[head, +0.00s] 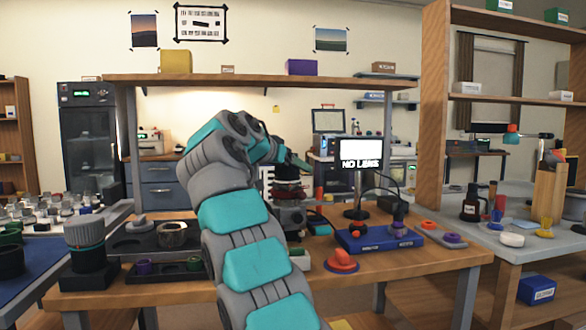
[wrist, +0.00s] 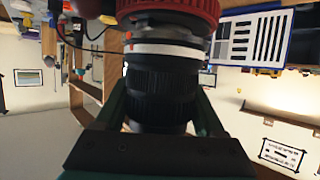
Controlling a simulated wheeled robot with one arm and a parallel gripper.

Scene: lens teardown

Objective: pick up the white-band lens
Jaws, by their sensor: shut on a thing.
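The white-band lens (wrist: 165,85) is upright in the wrist view's inverted picture, a ribbed black barrel with a pale silver-white band. My gripper (wrist: 160,112) is shut on its black barrel, with a dark green finger on each side. A red ring (wrist: 168,8) lies at the far end of the lens, cut by the picture's edge. In the head view the dark lens (head: 287,172) shows beyond my arm, above a grey stand on the bench. I cannot tell whether the lens touches that stand.
A screen reading NO LENS (head: 360,163) stands just right of the lens. A blue tray (head: 378,240) and an orange-red knob-like part (head: 342,260) are nearby. A black tray (head: 135,243) lies left. A shelf (head: 260,80) spans above the bench. A striped chart (wrist: 253,38) stands close by.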

